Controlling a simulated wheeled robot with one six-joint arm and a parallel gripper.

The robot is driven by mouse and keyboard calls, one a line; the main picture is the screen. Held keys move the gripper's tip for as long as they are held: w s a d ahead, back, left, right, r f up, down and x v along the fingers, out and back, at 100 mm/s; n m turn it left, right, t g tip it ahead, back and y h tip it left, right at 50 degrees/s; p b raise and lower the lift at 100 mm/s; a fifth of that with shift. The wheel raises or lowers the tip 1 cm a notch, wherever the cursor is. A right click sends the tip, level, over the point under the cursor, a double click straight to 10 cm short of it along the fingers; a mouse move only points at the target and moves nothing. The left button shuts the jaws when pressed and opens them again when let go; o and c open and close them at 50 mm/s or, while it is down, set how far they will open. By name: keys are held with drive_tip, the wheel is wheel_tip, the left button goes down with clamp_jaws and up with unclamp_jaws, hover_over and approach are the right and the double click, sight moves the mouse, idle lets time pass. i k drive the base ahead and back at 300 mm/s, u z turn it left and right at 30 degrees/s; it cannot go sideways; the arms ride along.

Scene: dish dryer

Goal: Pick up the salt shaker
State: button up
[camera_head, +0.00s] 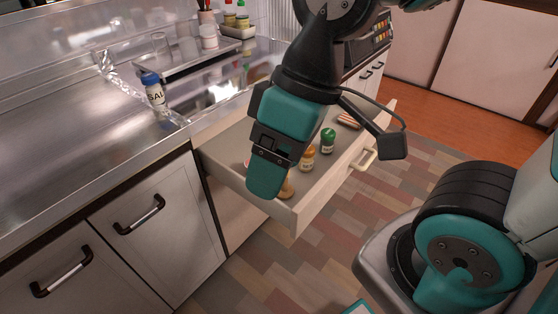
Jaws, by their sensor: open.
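The salt shaker (153,90) has a blue cap and a white label with dark letters reading "SAL". It stands slightly tilted in the picture on the metal counter (60,150) at the left, near the counter's edge. My gripper (267,183) is teal and black and points down over the open drawer (318,195), to the right of and lower in the picture than the shaker. It is open and well apart from the shaker. One finger shows clearly; the other is mostly hidden. I see nothing held.
The drawer holds a green-capped jar (328,141), an orange-capped jar (307,158) and a brown item (287,187), partly behind my gripper. A clear glass (160,46) stands behind the shaker. Several bottles stand farther back. The counter's left front is clear.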

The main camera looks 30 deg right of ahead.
sight(151, 80)
drive_tip(key=u, duration=1.85)
drive_tip(key=i, duration=1.2)
drive_tip(key=z, duration=1.25)
